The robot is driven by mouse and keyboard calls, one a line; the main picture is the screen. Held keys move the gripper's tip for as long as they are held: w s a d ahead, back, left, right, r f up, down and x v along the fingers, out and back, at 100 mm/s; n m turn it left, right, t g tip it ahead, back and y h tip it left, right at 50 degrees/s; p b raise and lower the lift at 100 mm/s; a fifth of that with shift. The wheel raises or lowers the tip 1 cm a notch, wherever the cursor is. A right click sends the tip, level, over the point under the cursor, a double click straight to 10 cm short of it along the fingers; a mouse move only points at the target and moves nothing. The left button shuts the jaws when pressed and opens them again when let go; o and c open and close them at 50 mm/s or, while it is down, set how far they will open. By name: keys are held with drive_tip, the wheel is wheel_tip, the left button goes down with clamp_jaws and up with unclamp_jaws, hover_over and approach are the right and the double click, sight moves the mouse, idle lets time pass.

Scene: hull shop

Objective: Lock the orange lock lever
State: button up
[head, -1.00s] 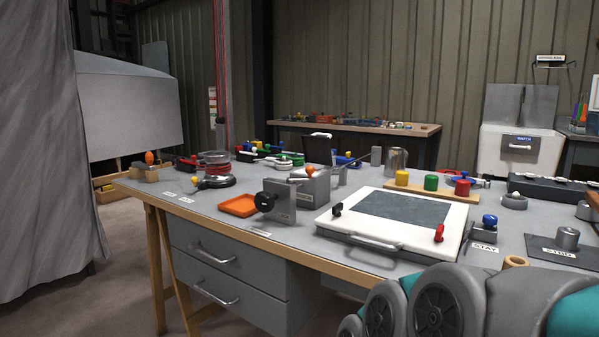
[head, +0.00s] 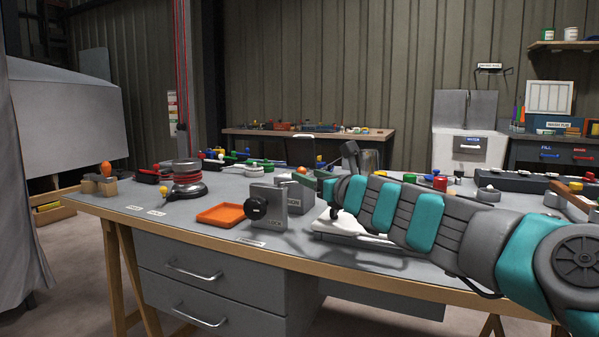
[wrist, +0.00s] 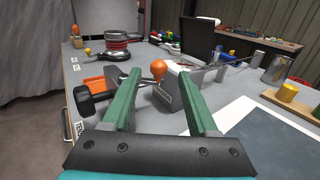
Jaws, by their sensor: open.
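The orange lock lever shows in the wrist view as a round orange knob (wrist: 158,69) on a thin stem beside a grey metal box (wrist: 178,84) with a small label. The box also shows in the head view (head: 297,197), partly behind a grey plate with a black knob. My gripper (wrist: 159,76) has two green fingers. It is open and empty, with the orange knob framed between the fingertips in the picture. I cannot tell whether either finger touches it. In the head view my gripper (head: 306,180) is just above the grey box, coming from the right.
The black knob (head: 256,208) and its upright grey plate (head: 274,222) stand close in front. An orange tray (head: 220,215) lies left. A white framed panel (head: 345,228) sits right, under my arm. Another orange knob (head: 106,168) stands on wooden blocks at far left.

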drive_tip(key=x, duration=0.7)
drive_tip(key=shift+a, duration=0.1)
clamp_jaws()
idle(0.5)
